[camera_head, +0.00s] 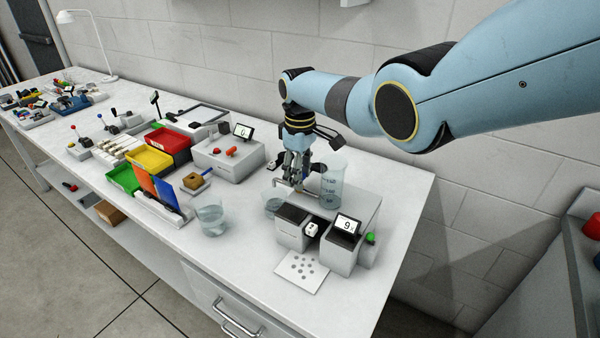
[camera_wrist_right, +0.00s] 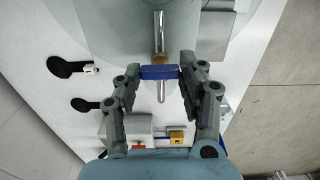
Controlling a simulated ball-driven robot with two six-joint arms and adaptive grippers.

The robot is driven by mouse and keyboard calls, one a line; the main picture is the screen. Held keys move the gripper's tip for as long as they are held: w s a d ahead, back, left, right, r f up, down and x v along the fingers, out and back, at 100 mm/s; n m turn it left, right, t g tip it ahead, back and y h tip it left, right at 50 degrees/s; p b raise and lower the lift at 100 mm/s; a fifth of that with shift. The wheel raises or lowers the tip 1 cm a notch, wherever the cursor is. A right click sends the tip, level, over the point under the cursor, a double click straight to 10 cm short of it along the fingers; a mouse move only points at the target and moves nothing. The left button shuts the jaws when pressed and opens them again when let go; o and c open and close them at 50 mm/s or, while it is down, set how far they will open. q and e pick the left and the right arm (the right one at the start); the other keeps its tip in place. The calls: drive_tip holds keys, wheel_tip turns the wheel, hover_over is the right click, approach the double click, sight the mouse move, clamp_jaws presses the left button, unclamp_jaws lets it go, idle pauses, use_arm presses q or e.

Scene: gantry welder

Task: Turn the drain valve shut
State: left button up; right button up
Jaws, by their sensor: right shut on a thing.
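The drain valve shows in the right wrist view as a blue handle (camera_wrist_right: 158,72) on a brass body (camera_wrist_right: 158,58) with a metal tube. The handle lies crosswise to the tube. My right gripper (camera_wrist_right: 160,76) has a fingertip at each end of the handle and is shut on it. In the head view my right gripper (camera_head: 297,180) reaches down beside a clear graduated vessel (camera_head: 333,187) and hides the valve. The vessel stands on a grey unit with a display (camera_head: 347,225) that seems to read 9. My left gripper is not in view.
A small glass dish (camera_head: 273,205) sits close below the gripper, and a glass beaker (camera_head: 211,217) stands to the left. Coloured bins (camera_head: 150,160) and other gear fill the bench's left. The bench's right end is clear.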

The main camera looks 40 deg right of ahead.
drive_tip(key=o, duration=1.2)
drive_tip(key=shift+c, duration=0.2)
drive_tip(key=shift+r, duration=0.15)
wheel_tip(320, 180, up, 12)
